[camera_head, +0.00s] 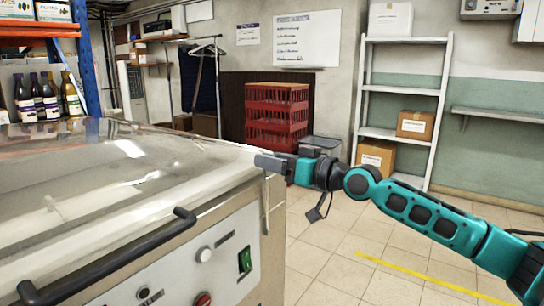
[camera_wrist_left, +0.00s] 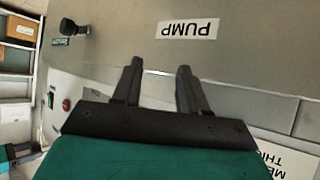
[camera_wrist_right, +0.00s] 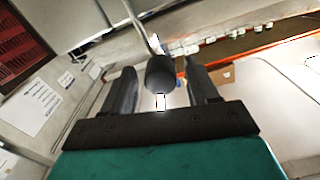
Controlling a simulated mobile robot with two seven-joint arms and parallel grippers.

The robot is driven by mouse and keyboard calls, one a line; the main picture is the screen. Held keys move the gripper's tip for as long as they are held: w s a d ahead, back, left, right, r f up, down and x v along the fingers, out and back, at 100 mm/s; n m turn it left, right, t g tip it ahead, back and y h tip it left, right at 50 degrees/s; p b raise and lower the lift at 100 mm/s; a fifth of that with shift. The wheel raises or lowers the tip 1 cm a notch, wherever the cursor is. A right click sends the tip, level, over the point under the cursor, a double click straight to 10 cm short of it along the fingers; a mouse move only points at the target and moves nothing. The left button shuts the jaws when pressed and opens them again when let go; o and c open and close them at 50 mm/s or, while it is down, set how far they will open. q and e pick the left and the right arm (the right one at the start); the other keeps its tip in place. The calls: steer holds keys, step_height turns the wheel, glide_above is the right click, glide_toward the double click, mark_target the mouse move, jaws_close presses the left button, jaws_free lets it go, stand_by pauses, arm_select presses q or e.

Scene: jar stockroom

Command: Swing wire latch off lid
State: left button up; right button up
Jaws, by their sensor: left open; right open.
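A machine with a domed clear lid (camera_head: 110,185) fills the left of the head view. A thin pale metal piece, possibly the wire latch (camera_head: 266,208), hangs at its right front corner. My right gripper (camera_head: 262,161) is at that corner, level with the lid edge. In the right wrist view its open fingers stand either side of a dark cylindrical knob (camera_wrist_right: 160,73) on a thin metal rod (camera_wrist_right: 138,27); contact cannot be told. My left gripper (camera_wrist_left: 160,64) is open and empty, facing a grey panel with a PUMP label (camera_wrist_left: 188,29). It is outside the head view.
A dark bar handle (camera_head: 105,255) runs along the machine's front, above a panel with a green switch (camera_head: 245,259). Red crates (camera_head: 277,115) and a white shelf (camera_head: 402,85) with boxes stand behind. Tiled floor (camera_head: 335,265) is open on the right.

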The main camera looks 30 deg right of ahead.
steer(key=shift+w+a, duration=0.25)
steer(key=shift+w, duration=0.1)
steer(key=shift+c, duration=0.4)
jaws_close()
